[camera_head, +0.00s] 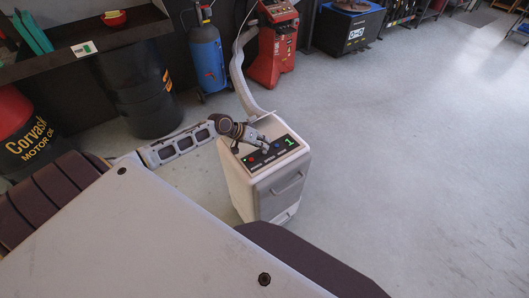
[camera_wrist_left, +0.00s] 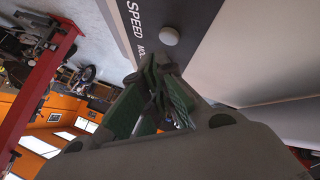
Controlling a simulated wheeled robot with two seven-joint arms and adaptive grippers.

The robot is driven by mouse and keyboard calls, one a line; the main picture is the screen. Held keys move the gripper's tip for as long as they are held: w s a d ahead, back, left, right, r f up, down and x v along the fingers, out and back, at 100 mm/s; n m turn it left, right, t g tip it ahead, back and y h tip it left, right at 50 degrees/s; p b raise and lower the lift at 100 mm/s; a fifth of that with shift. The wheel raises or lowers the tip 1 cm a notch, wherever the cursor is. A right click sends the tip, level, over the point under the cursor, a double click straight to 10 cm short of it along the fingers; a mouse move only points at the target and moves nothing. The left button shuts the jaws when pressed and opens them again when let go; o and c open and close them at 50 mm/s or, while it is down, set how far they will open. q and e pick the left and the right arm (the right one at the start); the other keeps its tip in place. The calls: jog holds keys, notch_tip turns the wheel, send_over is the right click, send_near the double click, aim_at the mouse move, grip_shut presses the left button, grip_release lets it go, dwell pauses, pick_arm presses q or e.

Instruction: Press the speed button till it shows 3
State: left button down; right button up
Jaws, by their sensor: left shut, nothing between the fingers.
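A white cabinet-like machine (camera_head: 265,190) stands on the floor in the head view. Its dark top panel (camera_head: 281,162) carries small coloured buttons and a display (camera_head: 290,141) showing a green 1. My left gripper (camera_head: 265,147) reaches in from the left over the panel. Its fingers also show in the left wrist view (camera_wrist_left: 160,66), shut with nothing between them. Just beyond the fingertips there is a round grey button (camera_wrist_left: 169,36) beside the printed word SPEED (camera_wrist_left: 136,18) and a partly hidden label starting with MO. I cannot tell whether the fingertips touch the panel. My right gripper is not visible.
A pale hose (camera_head: 241,80) rises behind the machine. A blue gas cylinder (camera_head: 207,58), a red machine (camera_head: 273,45) and black and red oil drums (camera_head: 140,90) stand behind and left. The grey floor (camera_head: 410,150) to the right is clear.

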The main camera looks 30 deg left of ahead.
pick_arm(q)
jog(key=shift+f, duration=0.45)
dwell(0.7)
jog(key=shift+f, duration=0.45)
dwell(0.8)
jog(key=shift+r, duration=0.15)
jog(key=shift+r+p, duration=0.7)
jog(key=shift+r, duration=0.05)
jog(key=shift+r, duration=0.1)
jog(key=shift+r+p, duration=2.4)
